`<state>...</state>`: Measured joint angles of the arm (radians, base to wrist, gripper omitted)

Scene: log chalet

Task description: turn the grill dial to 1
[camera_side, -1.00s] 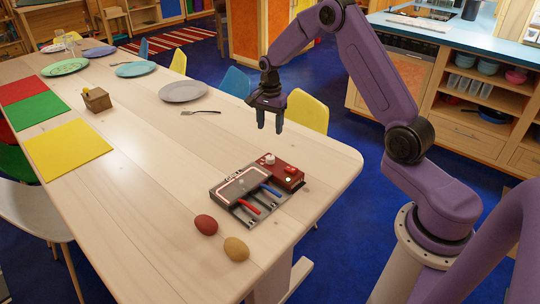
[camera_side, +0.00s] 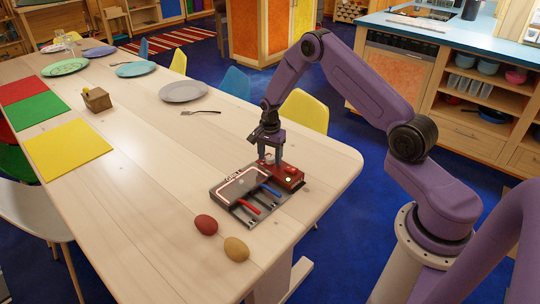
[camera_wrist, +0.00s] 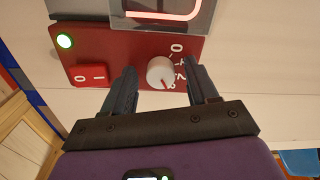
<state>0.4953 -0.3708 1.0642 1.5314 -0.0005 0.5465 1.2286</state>
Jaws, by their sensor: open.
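The grill (camera_side: 240,188) sits on the wooden table near its right end, with a red control panel (camera_side: 291,177) at its back right. In the wrist view the panel (camera_wrist: 112,48) carries a white round dial (camera_wrist: 160,72) with white numerals beside it, 0 and 2 readable. The dial's red mark points down and right, toward the lowest numeral, which is partly hidden. My gripper (camera_wrist: 163,85) is open, with one finger on each side of the dial; a gap shows on both sides.
A red rocker switch (camera_wrist: 91,75) marked 0 and 1 and a lit green lamp (camera_wrist: 65,41) are on the panel left of the dial. A red egg (camera_side: 206,225) and a tan egg (camera_side: 236,249) lie in front of the grill. A fork (camera_side: 201,113) and grey plate (camera_side: 184,91) lie behind.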

